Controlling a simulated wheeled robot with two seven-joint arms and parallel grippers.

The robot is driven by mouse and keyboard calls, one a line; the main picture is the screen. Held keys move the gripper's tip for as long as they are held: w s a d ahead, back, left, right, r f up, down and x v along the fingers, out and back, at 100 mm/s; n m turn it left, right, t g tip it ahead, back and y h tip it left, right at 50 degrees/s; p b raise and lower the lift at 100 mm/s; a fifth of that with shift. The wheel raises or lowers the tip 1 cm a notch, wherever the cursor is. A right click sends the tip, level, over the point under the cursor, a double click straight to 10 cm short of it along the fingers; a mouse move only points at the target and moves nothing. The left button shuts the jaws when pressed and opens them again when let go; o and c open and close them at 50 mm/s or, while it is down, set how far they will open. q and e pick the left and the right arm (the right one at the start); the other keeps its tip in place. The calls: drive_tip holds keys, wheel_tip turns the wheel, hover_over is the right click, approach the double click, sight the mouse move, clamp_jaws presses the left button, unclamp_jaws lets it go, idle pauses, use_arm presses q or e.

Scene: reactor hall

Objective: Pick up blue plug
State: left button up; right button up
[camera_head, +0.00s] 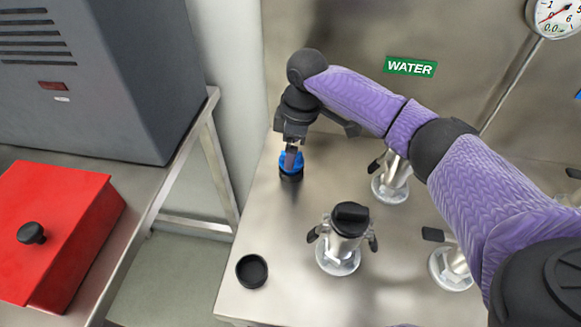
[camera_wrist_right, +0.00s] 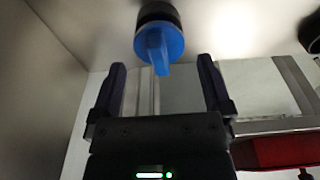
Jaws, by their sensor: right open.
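The blue plug (camera_head: 291,161) stands on the steel table near its left edge in the head view, with a black lower part. In the right wrist view the blue plug (camera_wrist_right: 159,44) shows its round face and a raised blue tab, just beyond and between the two fingers. My right gripper (camera_head: 292,150) points down over the plug in the head view and partly hides it. In the wrist view the right gripper (camera_wrist_right: 165,75) is open, its fingers on either side of the tab with gaps. My left gripper is not in view.
A black round cap (camera_head: 252,271) lies near the table's front left. A capped metal coupling (camera_head: 345,240) stands right of it, with other fittings (camera_head: 393,180) behind. A red box (camera_head: 55,225) sits on a separate left table, across a gap.

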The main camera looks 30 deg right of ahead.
sight(299, 163)
wheel_tip(299, 163, down, 3)
drive_tip(key=shift+w+a+f+b, duration=0.1)
drive_tip(key=shift+w+f+b, duration=0.05)
drive_tip(key=shift+b, duration=0.3)
drive_tip(key=shift+r, duration=0.2)
drive_tip(key=c, duration=1.1)
drive_tip(key=shift+r, duration=0.1)
